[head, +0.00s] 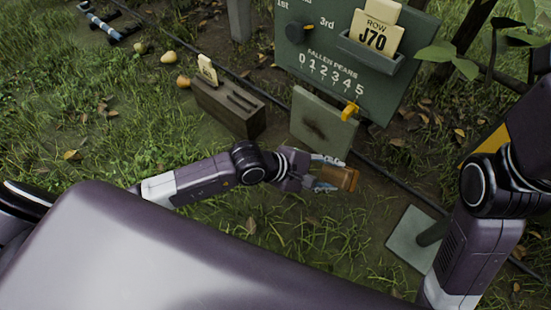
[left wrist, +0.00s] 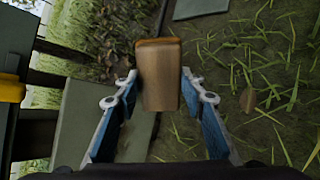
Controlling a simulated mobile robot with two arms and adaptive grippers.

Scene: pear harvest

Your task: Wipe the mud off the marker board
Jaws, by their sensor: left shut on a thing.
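The marker board (head: 303,112) is a small grey-green panel below the large green sign, with a dark brown mud smear (head: 315,128) on its face. My left gripper (head: 325,178) is shut on a brown wooden block (head: 344,179), in front of and below the board, apart from it. In the left wrist view the block (left wrist: 160,80) sits between the two fingers, with an orange strip at its far end. A grey-green surface, likely the board (left wrist: 80,122), shows left of the fingers; its smear cannot be made out there. My right gripper is out of view.
The large green sign (head: 330,82) holds a ROW J70 card (head: 378,38). A slotted wooden box (head: 228,107) stands left of the board. Pears (head: 168,57) lie on the grass. A flat grey plate (head: 405,240) lies right.

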